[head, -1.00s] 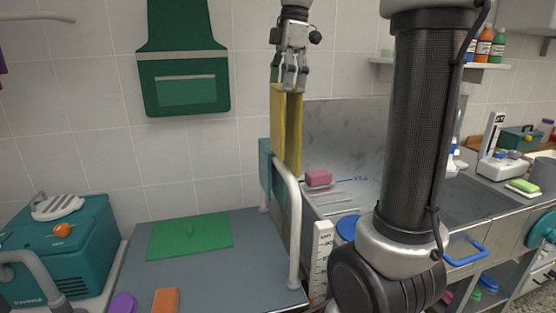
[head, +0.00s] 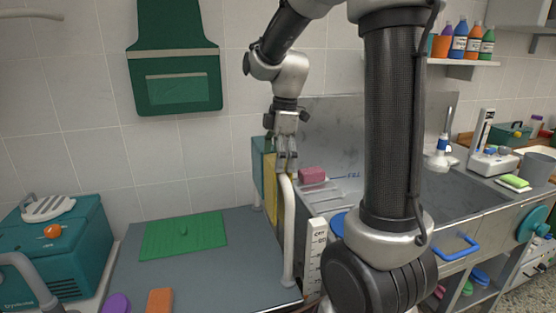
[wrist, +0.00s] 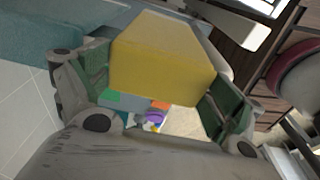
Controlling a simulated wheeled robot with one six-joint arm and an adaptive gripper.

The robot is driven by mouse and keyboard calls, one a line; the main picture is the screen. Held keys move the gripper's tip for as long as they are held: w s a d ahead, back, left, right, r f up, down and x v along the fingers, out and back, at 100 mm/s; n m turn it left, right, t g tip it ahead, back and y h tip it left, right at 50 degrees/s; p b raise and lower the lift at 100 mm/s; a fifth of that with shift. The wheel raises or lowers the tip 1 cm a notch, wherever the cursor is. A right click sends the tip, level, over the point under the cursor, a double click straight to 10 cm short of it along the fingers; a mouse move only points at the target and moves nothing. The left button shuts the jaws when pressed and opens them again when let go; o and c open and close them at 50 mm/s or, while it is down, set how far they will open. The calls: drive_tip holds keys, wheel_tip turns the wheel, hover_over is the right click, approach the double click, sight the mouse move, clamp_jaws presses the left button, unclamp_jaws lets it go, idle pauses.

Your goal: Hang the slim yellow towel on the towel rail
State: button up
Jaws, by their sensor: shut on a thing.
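My gripper (head: 287,160) is shut on the slim yellow towel (head: 273,196), which hangs down below it in the head view. In the wrist view the towel (wrist: 165,62) fills the space between my two fingers. The towel rail (head: 288,235) is a white tube with a bent top at the right edge of the grey table. My fingertips are at about the height of its top in the picture. The yellow towel hangs just left of the near post. I cannot tell whether it touches the rail, since my gripper hides part of it.
A teal cloth (head: 257,160) hangs at the far end of the rail, close behind the yellow towel. A green mat (head: 184,235) lies on the grey table (head: 225,270). A sink counter with a pink block (head: 311,174) stands to the right. A green apron (head: 175,75) hangs on the wall.

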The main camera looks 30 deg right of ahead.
drive_tip(key=shift+f, duration=0.15)
drive_tip(key=o, duration=1)
drive_tip(key=shift+f, duration=0.1)
